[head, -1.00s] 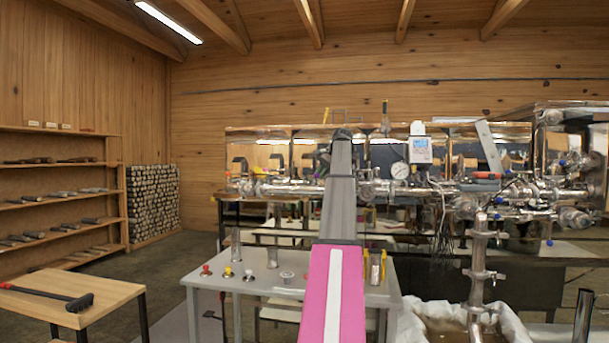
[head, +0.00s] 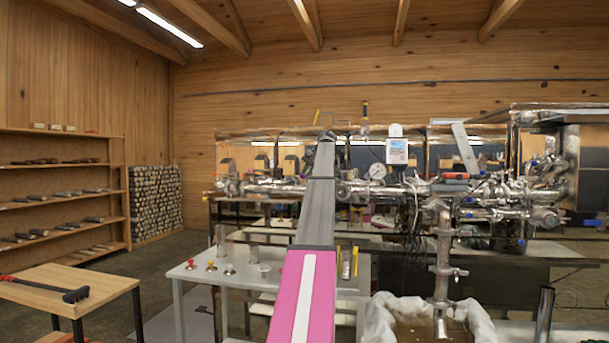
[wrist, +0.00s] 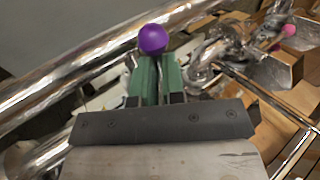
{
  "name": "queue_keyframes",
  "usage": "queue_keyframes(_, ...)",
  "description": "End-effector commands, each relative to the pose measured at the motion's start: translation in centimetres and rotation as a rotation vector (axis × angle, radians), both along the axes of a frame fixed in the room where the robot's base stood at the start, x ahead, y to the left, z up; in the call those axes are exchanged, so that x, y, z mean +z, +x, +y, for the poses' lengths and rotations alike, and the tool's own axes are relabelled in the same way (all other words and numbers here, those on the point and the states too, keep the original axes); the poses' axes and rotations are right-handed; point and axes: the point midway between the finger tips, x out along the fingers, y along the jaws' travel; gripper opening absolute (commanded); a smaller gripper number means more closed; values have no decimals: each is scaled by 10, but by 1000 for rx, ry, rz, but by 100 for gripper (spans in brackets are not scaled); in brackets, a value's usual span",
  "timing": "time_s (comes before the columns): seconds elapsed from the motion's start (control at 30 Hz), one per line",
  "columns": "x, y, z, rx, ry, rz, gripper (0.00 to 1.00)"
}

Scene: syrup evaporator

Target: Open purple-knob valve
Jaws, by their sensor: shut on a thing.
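The purple knob (wrist: 153,39) is a round ball in the wrist view, right at the tips of my gripper (wrist: 157,62). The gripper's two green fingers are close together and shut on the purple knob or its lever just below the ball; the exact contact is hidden. Shiny metal pipes (wrist: 60,80) run behind the knob. In the head view my arm reaches forward to the evaporator piping (head: 270,187), and it hides the gripper and the knob there.
A grey table (head: 180,274) with small coloured-knob parts stands ahead, beneath my arm. A lined bin (head: 385,318) sits under a vertical pipe at right. A wooden table (head: 95,278) with a long-handled tool stands at left. A pink knob (wrist: 289,30) shows at upper right.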

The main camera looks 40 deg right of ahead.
Motion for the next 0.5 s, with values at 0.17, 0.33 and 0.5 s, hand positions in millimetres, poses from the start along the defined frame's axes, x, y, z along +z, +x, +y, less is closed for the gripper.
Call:
queue_keyframes(0.17, -2, -5, 7, 16, 9, 8, 33)
queue_keyframes(0.33, -2, -4, 5, 13, 6, 8, 42)
queue_keyframes(0.5, -1, -3, 3, 10, 5, 8, 42)
